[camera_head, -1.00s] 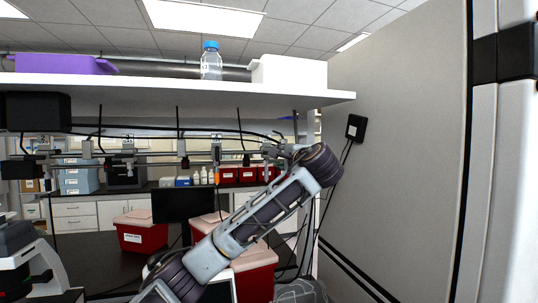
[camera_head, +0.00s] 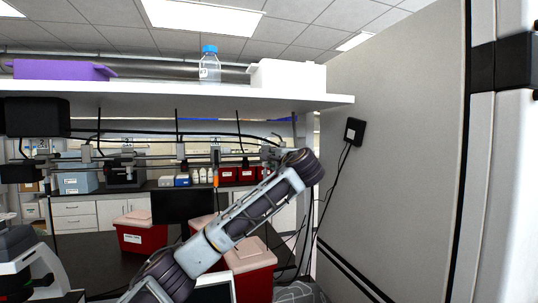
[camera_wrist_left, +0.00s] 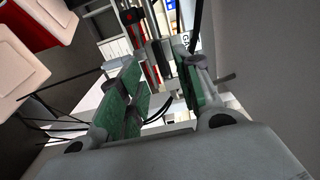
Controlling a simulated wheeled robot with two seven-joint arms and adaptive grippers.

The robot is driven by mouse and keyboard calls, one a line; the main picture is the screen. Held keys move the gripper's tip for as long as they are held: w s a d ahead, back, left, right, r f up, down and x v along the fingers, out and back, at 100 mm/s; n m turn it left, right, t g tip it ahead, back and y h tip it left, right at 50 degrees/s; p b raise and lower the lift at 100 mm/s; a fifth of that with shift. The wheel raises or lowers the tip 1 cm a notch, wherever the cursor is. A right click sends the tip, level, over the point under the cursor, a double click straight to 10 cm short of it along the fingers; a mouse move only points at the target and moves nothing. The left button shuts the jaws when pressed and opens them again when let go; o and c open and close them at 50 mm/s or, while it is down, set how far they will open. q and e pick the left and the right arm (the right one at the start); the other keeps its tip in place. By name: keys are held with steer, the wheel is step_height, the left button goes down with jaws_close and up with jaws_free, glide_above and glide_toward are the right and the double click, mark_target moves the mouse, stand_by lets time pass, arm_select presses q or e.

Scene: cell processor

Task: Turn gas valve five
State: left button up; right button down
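A row of gas valves runs along the grey pipe (camera_head: 150,157) under the white shelf. One grey valve (camera_head: 128,153) hangs left of centre, and another valve (camera_head: 215,152) has an orange tip below it. The number labels are too small to read surely. My left gripper (camera_head: 272,152) is at the right end of the pipe, with its arm rising from below. In the left wrist view my left gripper (camera_wrist_left: 160,75) has its green-padded fingers apart. Pipework with a red part (camera_wrist_left: 130,17) lies beyond the fingertips; whether a valve handle sits between them I cannot tell. My right gripper is not in view.
The white shelf (camera_head: 160,101) overhangs the pipe and carries a blue-capped bottle (camera_head: 209,67). Red bins (camera_head: 142,233) and a dark monitor (camera_head: 183,206) stand on the bench below. A grey wall panel (camera_head: 400,170) closes off the right. Black cables hang near my gripper.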

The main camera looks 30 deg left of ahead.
arm_select(q)
steer(key=shift+p+x, duration=1.05)
steer(key=shift+x, duration=2.4)
steer(key=c, duration=0.7)
jaws_close()
